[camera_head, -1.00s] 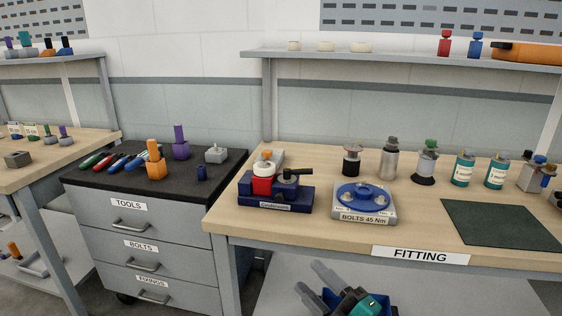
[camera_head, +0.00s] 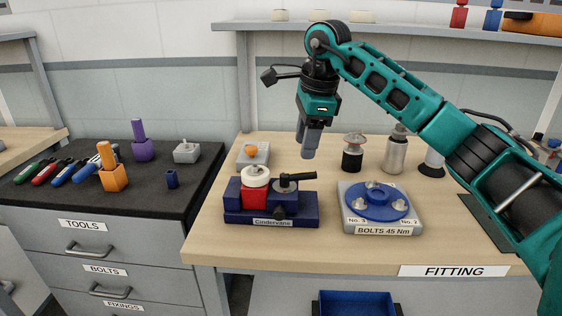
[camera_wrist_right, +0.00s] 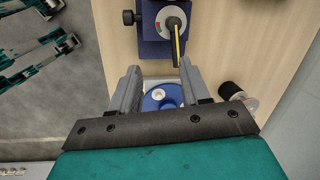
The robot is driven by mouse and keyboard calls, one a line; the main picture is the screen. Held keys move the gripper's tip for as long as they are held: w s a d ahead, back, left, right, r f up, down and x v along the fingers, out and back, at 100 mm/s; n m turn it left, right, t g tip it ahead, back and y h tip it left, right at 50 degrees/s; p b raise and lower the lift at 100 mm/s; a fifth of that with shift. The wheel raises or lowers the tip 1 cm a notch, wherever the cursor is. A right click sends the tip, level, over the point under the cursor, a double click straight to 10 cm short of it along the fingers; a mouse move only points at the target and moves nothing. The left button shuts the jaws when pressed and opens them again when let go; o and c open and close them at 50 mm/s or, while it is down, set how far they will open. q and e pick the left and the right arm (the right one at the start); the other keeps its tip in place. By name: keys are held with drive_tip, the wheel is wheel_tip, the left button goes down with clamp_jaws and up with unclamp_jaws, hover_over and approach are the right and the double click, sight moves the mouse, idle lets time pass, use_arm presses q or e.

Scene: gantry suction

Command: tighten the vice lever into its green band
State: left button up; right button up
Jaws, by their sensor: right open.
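The blue vice (camera_head: 295,215) stands on the wooden bench, with a red block (camera_head: 255,201) carrying a white round part (camera_head: 255,177) between its jaws. Its black-handled lever (camera_head: 298,177) sits on top at the right end and points right. The right wrist view shows the lever (camera_wrist_right: 178,48) from above, over a round pale dial (camera_wrist_right: 169,22) with a red patch; I cannot make out a green band. My right gripper (camera_head: 309,150) is open and empty, pointing down above and behind the lever. Its two fingers (camera_wrist_right: 158,82) show apart in the wrist view. My left gripper is not in view.
A bolt fixture with a blue disc (camera_head: 404,206) sits right of the vice. A grey block with an orange knob (camera_head: 265,155) is behind it. A black and silver cylinder (camera_head: 352,160) and a grey bottle (camera_head: 396,153) stand behind the fixture. Bare bench lies in front of the vice.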

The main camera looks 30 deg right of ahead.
sight(311, 173)
drive_tip(key=shift+h, duration=0.7)
drive_tip(key=w+d+f, duration=0.1)
drive_tip(key=f, duration=0.2)
drive_tip(key=w+d+f, duration=0.1)
drive_tip(key=f, duration=0.2)
drive_tip(key=w+d+f+b, duration=0.1)
drive_tip(key=f, duration=0.3)
drive_tip(key=shift+d, duration=0.35)
clamp_jaws()
